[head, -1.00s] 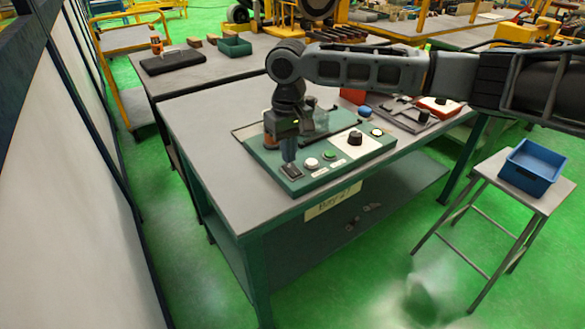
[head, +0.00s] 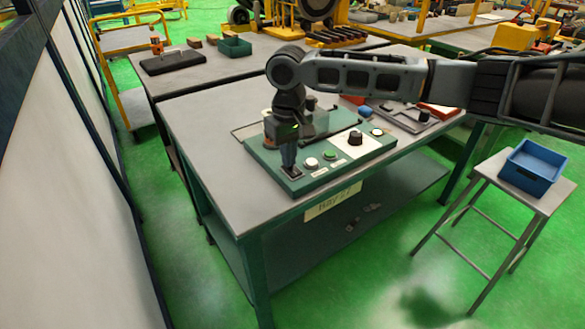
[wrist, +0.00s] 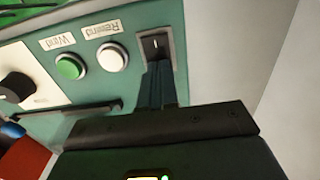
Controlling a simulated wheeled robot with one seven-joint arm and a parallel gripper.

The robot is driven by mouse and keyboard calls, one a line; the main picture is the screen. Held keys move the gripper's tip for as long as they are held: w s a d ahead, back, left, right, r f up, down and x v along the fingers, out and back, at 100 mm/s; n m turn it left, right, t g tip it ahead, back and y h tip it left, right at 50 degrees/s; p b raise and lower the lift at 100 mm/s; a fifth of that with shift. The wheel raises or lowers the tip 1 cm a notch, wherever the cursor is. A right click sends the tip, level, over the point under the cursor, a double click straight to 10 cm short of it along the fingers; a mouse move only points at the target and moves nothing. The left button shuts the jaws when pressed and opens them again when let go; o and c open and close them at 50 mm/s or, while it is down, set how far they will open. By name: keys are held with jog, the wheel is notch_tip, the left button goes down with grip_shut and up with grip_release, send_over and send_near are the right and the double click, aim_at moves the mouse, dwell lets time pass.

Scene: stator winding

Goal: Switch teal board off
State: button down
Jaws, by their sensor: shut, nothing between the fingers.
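The teal board (head: 330,172) lies on the grey workbench, with a row of controls along its front edge. A black rocker switch (wrist: 155,45) in a light frame sits at the board's corner, beside the white button; in the head view it is at the board's front left (head: 292,172). My gripper (wrist: 158,68) is shut and empty, pointing down, with its fingertips at the switch's edge. I cannot tell whether they touch it. The fingers hide part of the switch. The white button (wrist: 111,57) is labelled Rewind and the green button (wrist: 70,67) Wind.
A black knob (head: 355,138) stands on the board's white panel. A grey tray (head: 420,118) and a red item (head: 440,108) lie to the right. A blue bin (head: 532,167) sits on a stool at the right. The bench's left part is clear.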

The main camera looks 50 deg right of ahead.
jog(key=shift+f, duration=0.2)
notch_tip(320, 180, up, 7)
jog(key=p, duration=0.7)
jog(key=shift+r, duration=0.1)
dwell(0.7)
